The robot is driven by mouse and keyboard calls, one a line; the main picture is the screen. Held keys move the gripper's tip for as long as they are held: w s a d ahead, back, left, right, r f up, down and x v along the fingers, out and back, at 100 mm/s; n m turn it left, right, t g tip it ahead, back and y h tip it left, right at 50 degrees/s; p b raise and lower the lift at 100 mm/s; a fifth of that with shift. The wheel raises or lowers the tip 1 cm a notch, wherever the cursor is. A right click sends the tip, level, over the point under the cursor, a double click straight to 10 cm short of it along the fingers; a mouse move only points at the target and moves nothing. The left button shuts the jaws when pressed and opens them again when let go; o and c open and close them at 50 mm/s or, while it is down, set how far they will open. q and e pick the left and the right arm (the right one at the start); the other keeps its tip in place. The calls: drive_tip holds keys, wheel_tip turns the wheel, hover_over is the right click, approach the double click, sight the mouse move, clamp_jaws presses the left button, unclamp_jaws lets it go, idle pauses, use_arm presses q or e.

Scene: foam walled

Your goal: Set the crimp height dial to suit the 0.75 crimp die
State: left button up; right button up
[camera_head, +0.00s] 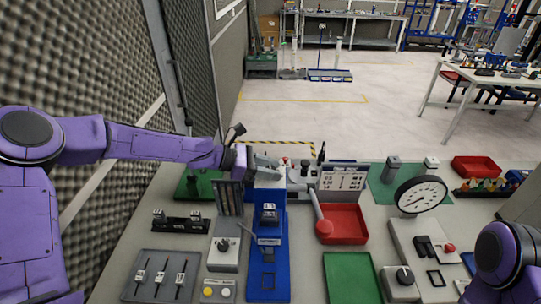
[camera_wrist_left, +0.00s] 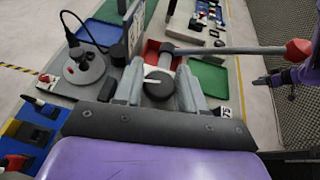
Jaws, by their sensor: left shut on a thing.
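My left gripper (camera_head: 254,160) reaches to the top of the blue crimp press (camera_head: 278,198). The dial's scale cannot be read. A block with a small white label (camera_head: 268,212), seemingly the die, sits on the press; a label ending in "75" (camera_wrist_left: 225,112) shows in the left wrist view. A printed chart (camera_head: 343,178) stands right of the press. My right arm shows at lower right, its gripper out of frame.
A grey lever with a red knob (camera_head: 322,218) leans over the red tray (camera_head: 349,230). A dial gauge (camera_head: 421,194) stands at the right. A control box with a knob (camera_head: 224,250) and a grey tray with several tools (camera_head: 160,275) lie left. The green mat (camera_head: 350,278) is clear.

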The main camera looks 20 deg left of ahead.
use_arm(q)
drive_tip(key=shift+f+m+g+h, duration=0.15)
drive_tip(key=shift+m+g+h, duration=0.25)
drive_tip(key=shift+m+g, duration=0.65)
drive_tip(key=shift+s, duration=0.1)
drive_tip(key=o, duration=0.9)
drive_tip(key=shift+d, duration=0.1)
drive_tip(key=b+v, duration=0.2)
drive_tip(key=v, duration=0.8)
drive_tip(key=shift+a+b, duration=0.3)
drive_tip(key=shift+b, duration=0.05)
drive_tip(key=shift+d, duration=0.1)
